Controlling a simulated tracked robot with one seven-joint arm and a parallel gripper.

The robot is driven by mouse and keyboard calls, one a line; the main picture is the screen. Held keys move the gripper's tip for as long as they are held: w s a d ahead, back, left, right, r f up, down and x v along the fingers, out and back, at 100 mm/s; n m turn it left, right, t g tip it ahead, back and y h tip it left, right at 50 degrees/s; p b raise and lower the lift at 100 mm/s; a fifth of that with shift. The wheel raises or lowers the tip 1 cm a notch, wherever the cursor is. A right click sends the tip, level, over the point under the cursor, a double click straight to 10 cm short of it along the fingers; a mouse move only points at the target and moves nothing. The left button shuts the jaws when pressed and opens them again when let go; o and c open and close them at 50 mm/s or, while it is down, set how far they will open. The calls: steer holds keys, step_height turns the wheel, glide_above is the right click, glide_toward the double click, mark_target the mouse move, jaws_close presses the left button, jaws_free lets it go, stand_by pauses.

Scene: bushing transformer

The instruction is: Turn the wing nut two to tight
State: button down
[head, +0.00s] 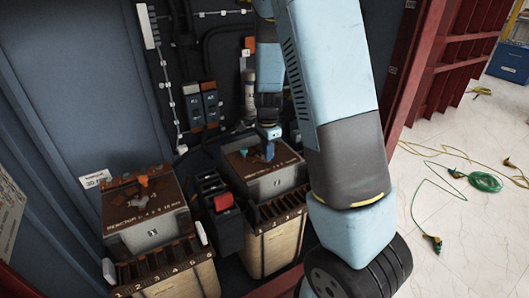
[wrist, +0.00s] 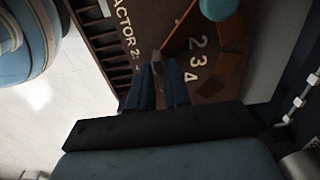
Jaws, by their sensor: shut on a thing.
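The right box (head: 283,184) has a rusty brown top, and my gripper (head: 268,150) points down onto it. In the wrist view the same brown top (wrist: 150,30) carries "ACTOR 2" and the numbers 2, 3, 4. The two blue fingers of my gripper (wrist: 158,88) are close together over it. A small dark grey piece, seemingly the wing nut (wrist: 157,63), shows between the fingertips; the fingers hide most of it. A teal round part (wrist: 219,8) shows at the top edge.
A similar left box (head: 150,240) bears an orange piece (head: 143,181) on its rusty top. A dark unit with a red part (head: 223,202) stands between the boxes. Cabinet walls (head: 70,100) enclose the left and back. Cables (head: 485,182) lie on the pale floor at right.

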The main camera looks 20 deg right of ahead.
steer(key=shift+s+d+f, duration=0.15)
steer(key=shift+s+f, duration=0.15)
steer(key=c, duration=1.2)
jaws_free()
steer(key=shift+c, duration=0.2)
steer(key=shift+w, duration=0.15)
steer(key=shift+r, duration=0.1)
steer(key=shift+w, duration=0.1)
step_height(320, 180, up, 14)
